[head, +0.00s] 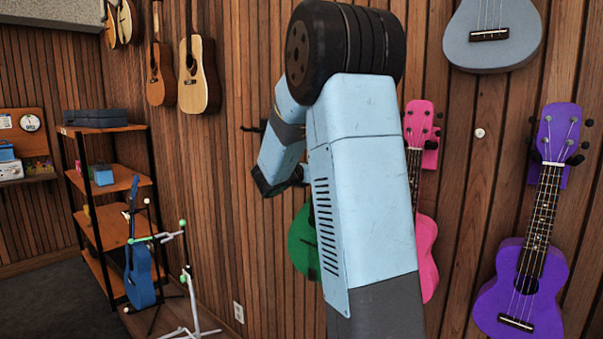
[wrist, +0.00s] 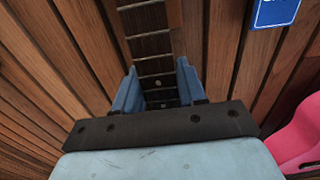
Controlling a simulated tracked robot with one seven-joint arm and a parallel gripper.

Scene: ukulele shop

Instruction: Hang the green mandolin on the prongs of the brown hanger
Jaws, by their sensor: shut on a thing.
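The green mandolin (head: 303,243) shows in the head view only as part of its rounded green body, beside and behind my arm. In the wrist view its dark fretted neck (wrist: 150,45) runs up between the two blue fingers of my gripper (wrist: 158,68), which is shut on it. In the head view my gripper (head: 272,182) is partly hidden by my arm, near the wooden wall. The mandolin's headstock cannot be made out. A small dark pronged piece (head: 253,128) sticks out from the wall, left of my arm; I cannot tell whether it is the brown hanger.
A pink ukulele (head: 426,245) hangs just right of my arm, and its body shows in the wrist view (wrist: 300,138). A purple ukulele (head: 520,285) hangs farther right. A blue sign (wrist: 275,11) is on the wall. A shelf (head: 112,180) and a stand (head: 186,275) are at left.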

